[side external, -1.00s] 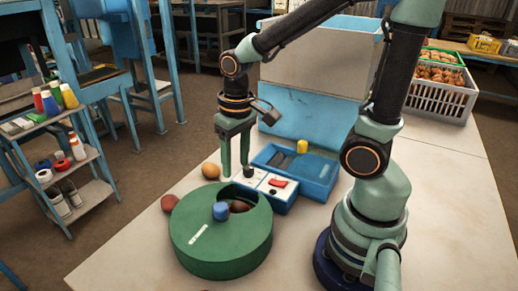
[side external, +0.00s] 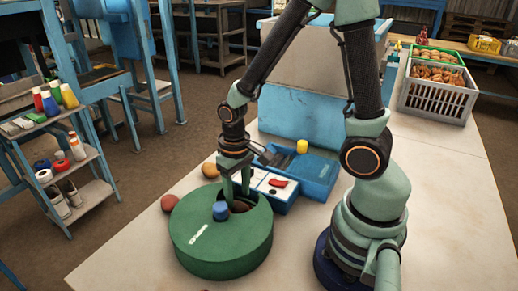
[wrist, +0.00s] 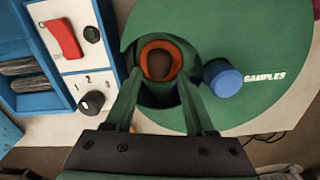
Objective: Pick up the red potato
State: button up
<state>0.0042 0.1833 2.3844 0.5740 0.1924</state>
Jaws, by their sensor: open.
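A round reddish potato (side external: 169,203) lies on the table against the left side of a green drum (side external: 205,248). The drum's top has an opening at its back right. In the wrist view, an orange-brown ring with a dark brown round thing (wrist: 160,66) inside shows in that opening; I cannot tell exactly what it is. A tan-orange round thing (side external: 209,170) lies behind the drum. My gripper (side external: 238,197) points down at the opening, its fingertips low over or in it. In the wrist view, its two green fingers (wrist: 160,84) are apart, with nothing held between them.
A blue knob (side external: 221,211) stands up on the drum beside the fingers. A blue control box (side external: 281,204) with a red switch is close behind to the right.

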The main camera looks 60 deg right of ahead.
aim_at(237, 203)
jog(key=shift+w+d+f, duration=0.1)
jog(key=shift+w+f, duration=0.1)
jog(key=shift+f, duration=1.8)
grip_shut()
jog(key=shift+r, duration=0.15)
